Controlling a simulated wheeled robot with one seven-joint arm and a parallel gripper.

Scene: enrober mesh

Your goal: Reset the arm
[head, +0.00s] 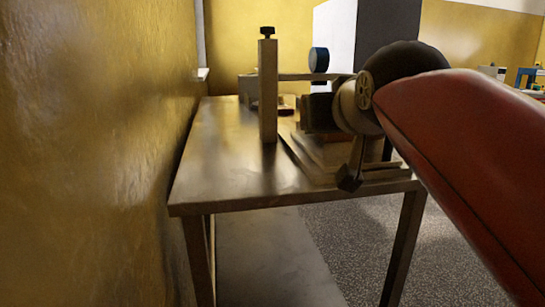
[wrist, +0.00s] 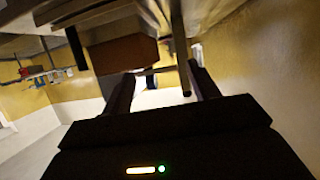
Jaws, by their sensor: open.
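My gripper (wrist: 162,80) shows in the wrist view with its two dark fingers apart. I see nothing held between them. A thin bar and a brown block (wrist: 125,55) show beyond and above the fingers, close in the picture; I cannot tell whether anything touches. In the head view my red arm reaches in from the right to a black joint, and I cannot make out the fingers there. A machine with a pale upright post (head: 268,92) and a wooden-looking base (head: 335,165) stands on a metal table (head: 215,170) by the arm's end.
The post has a black knob on top. A round blue-rimmed part (head: 319,60) stands behind the machine. A yellow wall (head: 90,150) runs close along the table's left side. The table's near left part is clear. Speckled floor (head: 350,245) is open below and right.

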